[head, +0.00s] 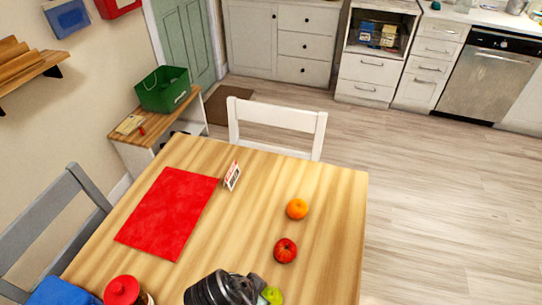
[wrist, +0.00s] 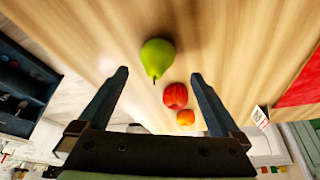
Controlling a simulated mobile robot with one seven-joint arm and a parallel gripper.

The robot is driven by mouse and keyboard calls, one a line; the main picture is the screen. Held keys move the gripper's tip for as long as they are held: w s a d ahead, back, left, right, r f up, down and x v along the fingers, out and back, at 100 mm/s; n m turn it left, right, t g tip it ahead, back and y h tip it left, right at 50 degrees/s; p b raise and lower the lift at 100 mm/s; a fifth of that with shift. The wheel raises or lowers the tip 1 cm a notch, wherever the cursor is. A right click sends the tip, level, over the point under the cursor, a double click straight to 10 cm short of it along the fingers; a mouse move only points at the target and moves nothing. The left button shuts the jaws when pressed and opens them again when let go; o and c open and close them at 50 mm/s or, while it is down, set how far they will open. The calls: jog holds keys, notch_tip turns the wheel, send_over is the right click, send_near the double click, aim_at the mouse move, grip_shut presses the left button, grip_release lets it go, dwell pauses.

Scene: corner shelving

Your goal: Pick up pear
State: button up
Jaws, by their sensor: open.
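The green pear (wrist: 157,57) lies on the wooden table in the wrist view, between and beyond my fingertips. In the head view only part of the pear (head: 272,295) shows at the bottom edge, beside my dark gripper and wrist, which hide the rest. My gripper (wrist: 160,80) is open and empty, with its two fingers apart and the pear not between them in a grasp. Whether a finger touches the pear cannot be told.
A red apple (head: 286,250) and an orange (head: 297,209) stand near the pear on the table (head: 335,190). A red mat (head: 168,212), a small card (head: 232,176) and a red-lidded jar (head: 122,290) are also there. A white chair (head: 277,115) stands behind.

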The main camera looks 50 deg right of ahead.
aim_at(269, 298)
jog(key=shift+a+x, duration=0.2)
jog(key=shift+x, duration=2.75)
jog(key=shift+s, duration=0.2)
jog(key=c, duration=1.4)
